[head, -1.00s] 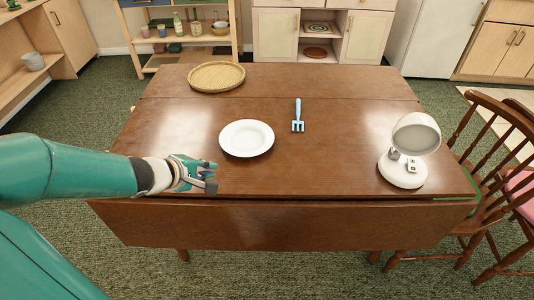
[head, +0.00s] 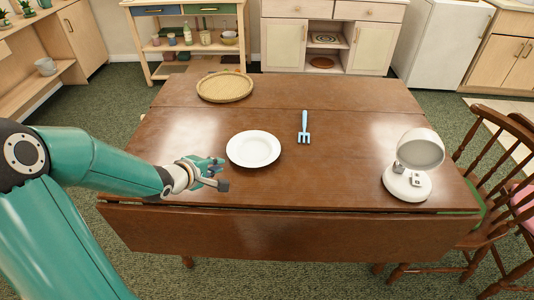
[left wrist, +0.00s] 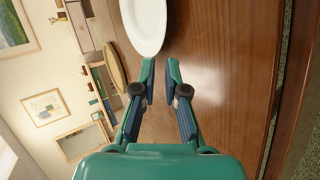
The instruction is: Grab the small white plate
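The small white plate (head: 253,149) lies flat on the brown wooden table (head: 330,185), left of the middle. It also shows at the top of the left wrist view (left wrist: 146,22), just beyond the fingertips. My left gripper (head: 222,172) is at the plate's near left side, a little short of its rim. In the left wrist view its two fingers (left wrist: 161,80) are apart with nothing between them, so it is open and empty. My right gripper is not in view.
A round wicker tray (head: 225,86) lies at the table's back left. A light blue fork (head: 304,128) lies right of the plate. A white lamp-like device (head: 409,168) stands at the right. Wooden chairs (head: 500,165) stand beyond the right edge. The table's middle front is clear.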

